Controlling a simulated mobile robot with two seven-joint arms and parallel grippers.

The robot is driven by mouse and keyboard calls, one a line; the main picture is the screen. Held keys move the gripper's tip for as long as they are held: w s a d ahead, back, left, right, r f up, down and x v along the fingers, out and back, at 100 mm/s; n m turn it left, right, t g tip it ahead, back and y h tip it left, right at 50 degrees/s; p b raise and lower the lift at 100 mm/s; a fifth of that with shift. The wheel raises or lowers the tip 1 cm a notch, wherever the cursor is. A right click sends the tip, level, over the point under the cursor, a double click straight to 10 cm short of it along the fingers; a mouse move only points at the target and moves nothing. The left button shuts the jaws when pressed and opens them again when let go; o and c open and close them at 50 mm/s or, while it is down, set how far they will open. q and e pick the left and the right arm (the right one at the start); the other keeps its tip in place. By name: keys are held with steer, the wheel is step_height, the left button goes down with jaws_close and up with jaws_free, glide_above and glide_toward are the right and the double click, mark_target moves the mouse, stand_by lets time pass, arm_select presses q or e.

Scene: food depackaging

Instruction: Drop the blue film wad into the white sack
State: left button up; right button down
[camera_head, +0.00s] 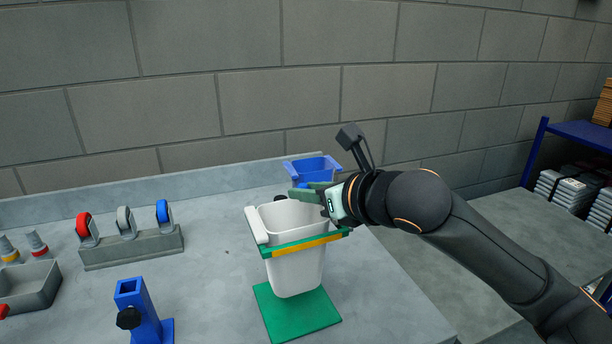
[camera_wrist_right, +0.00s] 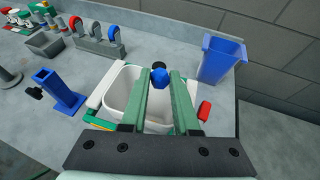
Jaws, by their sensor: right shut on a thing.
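The white sack (camera_head: 298,272) is an open-topped white container held in a frame with a green and yellow front bar, above a green mat. It also shows in the right wrist view (camera_wrist_right: 118,88), below the fingers. My right gripper (camera_head: 305,190) reaches in from the right over the sack's far rim. Its green fingers are shut on the small blue film wad (camera_wrist_right: 159,78) at their tips. In the head view only a bit of the wad (camera_head: 303,186) shows. In the wrist view the wad appears near the sack's far edge. My left gripper is not in view.
A blue bin (camera_head: 312,168) stands just behind the sack. A grey rack (camera_head: 133,250) with red, grey and blue rings is at the left. A blue post (camera_head: 138,310) with a black knob stands front left. Clear grey bench (camera_head: 215,270) lies between them and the sack.

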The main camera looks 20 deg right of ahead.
mark_target(308, 206)
steer(key=shift+f, duration=1.5)
steer(key=c, duration=0.6)
jaws_free()
steer(key=shift+b+v, duration=2.9)
steer(key=shift+v, duration=3.3)
